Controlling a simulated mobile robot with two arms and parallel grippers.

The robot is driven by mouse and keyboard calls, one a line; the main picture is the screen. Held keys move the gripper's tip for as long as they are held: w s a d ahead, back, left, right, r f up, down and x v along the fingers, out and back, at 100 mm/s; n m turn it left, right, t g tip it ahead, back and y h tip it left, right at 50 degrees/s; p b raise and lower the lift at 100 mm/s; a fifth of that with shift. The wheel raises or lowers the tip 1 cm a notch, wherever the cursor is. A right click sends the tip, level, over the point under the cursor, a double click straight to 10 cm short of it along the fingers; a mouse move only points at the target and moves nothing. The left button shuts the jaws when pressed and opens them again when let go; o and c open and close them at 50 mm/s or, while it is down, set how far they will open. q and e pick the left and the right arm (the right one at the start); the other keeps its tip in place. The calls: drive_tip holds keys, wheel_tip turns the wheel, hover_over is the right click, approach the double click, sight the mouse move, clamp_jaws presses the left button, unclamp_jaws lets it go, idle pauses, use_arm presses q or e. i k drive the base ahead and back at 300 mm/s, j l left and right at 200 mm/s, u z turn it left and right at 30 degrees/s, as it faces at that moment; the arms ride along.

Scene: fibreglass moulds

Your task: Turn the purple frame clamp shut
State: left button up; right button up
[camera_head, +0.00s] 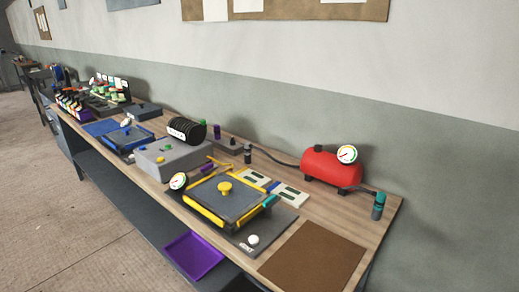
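A purple clamp handle (207,168) shows at the back left corner of a yellow-edged frame (197,211) on the workbench. It is small, and I cannot tell whether it is turned open or shut. A teal handle (269,200) is on the frame's right side. A yellow knob (225,188) stands on the grey panel inside the frame. Neither of my grippers is in view.
A red tank (331,169) with a gauge stands at the back right of the bench. A grey box (174,157) is left of the frame. A brown mat (313,259) lies clear at the front right. A purple tray (194,257) is below the bench edge.

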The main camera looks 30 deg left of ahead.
sight(206, 170)
drive_tip(key=u, duration=1.4)
